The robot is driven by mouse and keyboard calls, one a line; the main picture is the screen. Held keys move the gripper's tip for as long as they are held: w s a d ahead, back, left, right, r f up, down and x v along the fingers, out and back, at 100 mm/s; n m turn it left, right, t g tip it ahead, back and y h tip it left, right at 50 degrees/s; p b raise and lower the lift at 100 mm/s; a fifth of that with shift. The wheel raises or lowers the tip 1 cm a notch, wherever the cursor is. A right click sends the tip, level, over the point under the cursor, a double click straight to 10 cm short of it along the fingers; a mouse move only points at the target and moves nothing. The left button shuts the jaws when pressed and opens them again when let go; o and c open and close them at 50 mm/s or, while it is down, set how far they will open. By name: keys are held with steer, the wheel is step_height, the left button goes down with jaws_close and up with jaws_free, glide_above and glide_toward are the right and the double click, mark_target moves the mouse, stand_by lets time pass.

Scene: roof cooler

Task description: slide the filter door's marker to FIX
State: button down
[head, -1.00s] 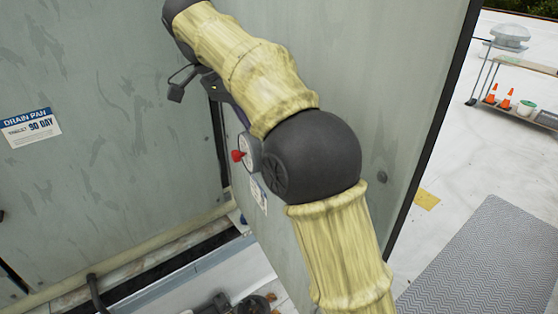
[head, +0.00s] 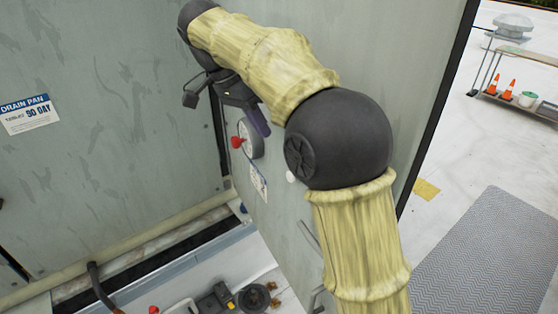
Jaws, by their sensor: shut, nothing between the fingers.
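The filter door (head: 275,210) is a grey-green panel seen at a steep angle in the head view. A round pale dial (head: 252,138) with a dark rim is on it, and a red knob (head: 237,142) stands out at its left. I cannot tell whether this is the marker, and no FIX lettering is readable. A small white knob (head: 291,177) shows lower right, beside my arm's elbow. My gripper (head: 259,122) is shut and empty, close to the dial's upper right in the picture. Its fingertips are only partly visible, and I cannot tell whether they touch anything.
A label (head: 257,181) sits below the dial. A "DRAIN PAN" sign (head: 29,114) is on the left wall. Parts and a hose lie in the bay below. At right are open roof, a grey mat (head: 490,255) and a cart (head: 520,103) with cones.

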steer(key=s+d+f+p, duration=0.1)
steer(key=s+d+f, duration=0.1)
steer(key=d+f, duration=0.2)
steer(key=shift+f, duration=1.65)
steer(key=shift+s, duration=0.1)
